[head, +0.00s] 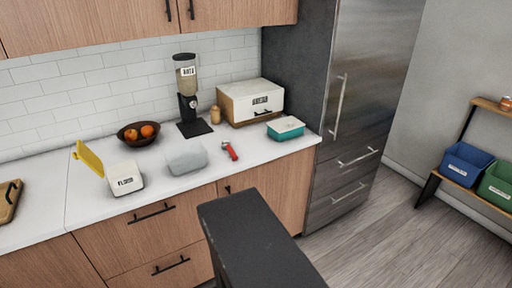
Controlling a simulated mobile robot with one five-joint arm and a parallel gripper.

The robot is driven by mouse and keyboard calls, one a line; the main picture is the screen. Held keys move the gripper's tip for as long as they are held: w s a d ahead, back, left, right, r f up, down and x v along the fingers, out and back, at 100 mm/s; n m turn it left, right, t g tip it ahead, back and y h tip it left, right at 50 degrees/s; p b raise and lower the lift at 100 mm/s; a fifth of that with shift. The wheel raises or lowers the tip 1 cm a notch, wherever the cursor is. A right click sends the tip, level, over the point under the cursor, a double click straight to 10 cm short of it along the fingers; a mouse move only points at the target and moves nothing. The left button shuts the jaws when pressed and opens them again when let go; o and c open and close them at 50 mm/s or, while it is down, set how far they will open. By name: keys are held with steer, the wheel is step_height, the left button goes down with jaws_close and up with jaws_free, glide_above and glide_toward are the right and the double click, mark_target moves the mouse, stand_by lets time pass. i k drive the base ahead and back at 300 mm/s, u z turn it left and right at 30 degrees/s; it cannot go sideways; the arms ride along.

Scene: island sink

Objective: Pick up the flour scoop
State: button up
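A white canister (125,179) marked FLOUR stands near the front edge of the counter at the left. Its yellow lid (89,158) is tilted open on its left side. I cannot make out a scoop in or on the canister; its inside is not clear from here. A small red tool (230,151) lies on the counter right of a clear, pale box (186,157). It is too small to tell whether it is the flour scoop. My gripper is not in view.
The white counter (213,183) also holds a fruit bowl (139,134), a dispenser (187,98), a bread box (252,101), a teal-and-white container (286,129) and a wooden board (9,200). A fridge (362,105) stands right. Floor (385,225) is clear before it.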

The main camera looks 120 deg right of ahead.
mark_target(230, 150)
steer(key=k, duration=1.5)
steer(key=z, duration=1.5)
steer(key=i, duration=0.4)
steer(key=u, duration=0.25)
